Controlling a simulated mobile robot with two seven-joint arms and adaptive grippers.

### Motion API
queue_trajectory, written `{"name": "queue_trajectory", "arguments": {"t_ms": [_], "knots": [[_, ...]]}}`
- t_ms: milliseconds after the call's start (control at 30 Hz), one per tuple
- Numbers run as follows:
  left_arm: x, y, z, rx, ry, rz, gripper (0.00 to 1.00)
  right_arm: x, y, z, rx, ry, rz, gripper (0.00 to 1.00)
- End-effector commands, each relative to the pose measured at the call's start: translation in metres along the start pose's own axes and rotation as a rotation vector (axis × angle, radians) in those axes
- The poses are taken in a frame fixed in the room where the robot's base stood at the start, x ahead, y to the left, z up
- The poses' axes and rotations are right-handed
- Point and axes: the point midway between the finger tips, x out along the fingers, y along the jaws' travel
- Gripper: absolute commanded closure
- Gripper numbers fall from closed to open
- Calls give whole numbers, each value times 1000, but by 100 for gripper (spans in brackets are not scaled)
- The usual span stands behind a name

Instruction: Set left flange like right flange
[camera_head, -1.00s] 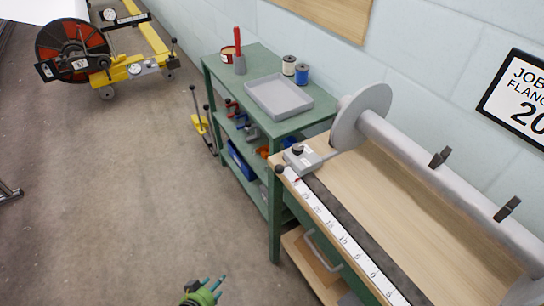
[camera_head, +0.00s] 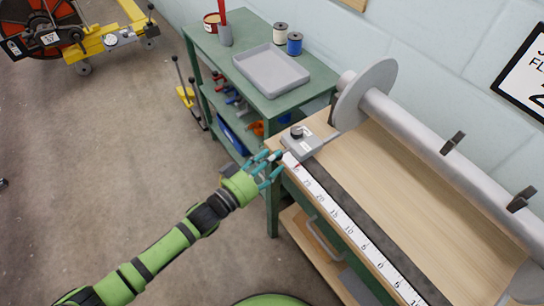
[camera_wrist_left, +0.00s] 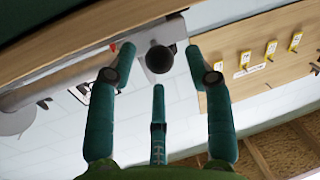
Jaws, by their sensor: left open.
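The left flange, a grey disc (camera_head: 366,92), stands upright at the far end of a grey roller (camera_head: 420,140) above the wooden bench. A grey block (camera_head: 303,143) with a dark knob on top sits below it at the start of the white number scale (camera_head: 340,222). My left gripper (camera_head: 268,165) is open and empty, just left of this block at the bench's corner. In the left wrist view my spread fingers (camera_wrist_left: 160,62) have a dark round knob (camera_wrist_left: 159,59) between their tips; contact cannot be told. A grey edge, perhaps the right flange (camera_head: 526,284), is cut off at lower right.
A green shelf table (camera_head: 215,60) with a grey tray (camera_head: 270,70) and two spools stands behind the bench. Two dark clips (camera_head: 453,142) sit on the roller. A framed job sign (camera_head: 524,82) hangs on the wall.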

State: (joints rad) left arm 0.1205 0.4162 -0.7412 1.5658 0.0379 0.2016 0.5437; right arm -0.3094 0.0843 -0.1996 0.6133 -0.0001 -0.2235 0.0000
Motion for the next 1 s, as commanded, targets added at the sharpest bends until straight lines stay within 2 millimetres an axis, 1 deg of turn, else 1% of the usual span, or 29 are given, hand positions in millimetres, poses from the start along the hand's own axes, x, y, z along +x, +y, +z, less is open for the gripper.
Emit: {"name": "queue_trajectory", "arguments": {"t_ms": [100,367,467,500,667,767,867,1000], "knots": [[8,0,0,1,0,0,48,-1,1,-6,0,9,1,60],[9,0,0,1,-1,-1,48,0,2,-14,0,24,2,60],[9,0,0,1,-1,-1,84,0,2,-14,0,24,2,60],[9,0,0,1,-1,-1,100,0,1,-14,0,24,2,60],[9,0,0,1,0,-1,100,-1,-1,-14,2,25,-1,60],[8,7,0,-1,1,1,100,-4,-3,-15,3,25,-4,60],[4,27,2,-8,0,2,100,-13,-4,-15,3,24,-5,60],[-4,64,9,-11,1,4,100,-24,-5,-16,3,24,-6,60]]}}
